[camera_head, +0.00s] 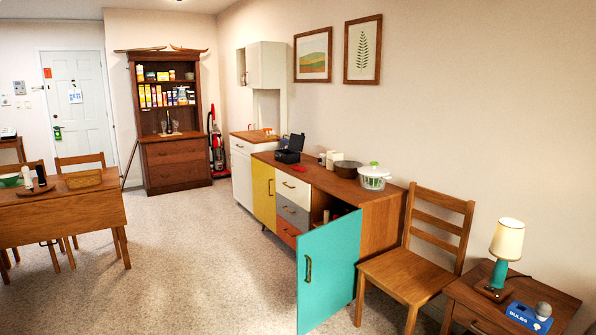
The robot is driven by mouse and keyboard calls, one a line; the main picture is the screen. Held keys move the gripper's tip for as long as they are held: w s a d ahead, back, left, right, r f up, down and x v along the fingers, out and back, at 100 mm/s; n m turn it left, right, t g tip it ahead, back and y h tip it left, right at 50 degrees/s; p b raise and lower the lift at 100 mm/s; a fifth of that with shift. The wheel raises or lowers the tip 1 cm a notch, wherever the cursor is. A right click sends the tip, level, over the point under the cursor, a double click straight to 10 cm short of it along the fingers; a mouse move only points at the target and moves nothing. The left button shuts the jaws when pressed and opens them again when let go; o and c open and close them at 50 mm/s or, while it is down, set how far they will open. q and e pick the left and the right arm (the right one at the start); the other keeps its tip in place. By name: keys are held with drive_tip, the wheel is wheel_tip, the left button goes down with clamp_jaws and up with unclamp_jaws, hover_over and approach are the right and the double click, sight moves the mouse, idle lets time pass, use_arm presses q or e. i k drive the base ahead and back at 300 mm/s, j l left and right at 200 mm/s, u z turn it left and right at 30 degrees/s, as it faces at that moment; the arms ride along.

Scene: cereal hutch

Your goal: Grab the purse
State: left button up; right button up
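I cannot clearly make out a purse in the head view. A tan object (83,179) on the wooden table (60,213) at the left is too small to identify. A black open case or bag (290,149) stands on the long sideboard, and I cannot tell what it is. Neither of my grippers is in view.
The sideboard's turquoise door (328,272) stands open into the room. A wooden chair (416,262) and a side table (515,310) with a lamp (505,245) are at the right. A tall hutch (173,163) and red vacuum (216,148) stand at the back. The middle floor (190,260) is clear.

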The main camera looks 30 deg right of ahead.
sight(297, 168)
drive_tip(key=i+l+z, duration=0.15)
drive_tip(key=i, duration=0.25)
drive_tip(key=i+l, duration=0.1)
drive_tip(key=i, duration=0.6)
drive_tip(key=i+l, duration=0.15)
drive_tip(key=i, duration=0.55)
drive_tip(key=i+u, duration=0.15)
drive_tip(key=i, duration=1.25)
drive_tip(key=i+z, duration=0.3)
drive_tip(key=i, duration=0.4)
drive_tip(key=i+j+z, duration=0.15)
drive_tip(key=i+z, duration=0.15)
drive_tip(key=i, duration=0.45)
drive_tip(key=i+l+z, duration=0.2)
drive_tip(key=i, duration=0.3)
drive_tip(key=i+l+z, duration=0.1)
drive_tip(key=i+z, duration=0.15)
drive_tip(key=i, duration=0.25)
drive_tip(key=i+l, duration=0.25)
drive_tip(key=l, duration=0.2)
drive_tip(key=i+l, duration=0.2)
drive_tip(key=l, duration=0.25)
drive_tip(key=i+l+z, duration=0.1)
drive_tip(key=i+l, duration=0.15)
drive_tip(key=l, duration=0.2)
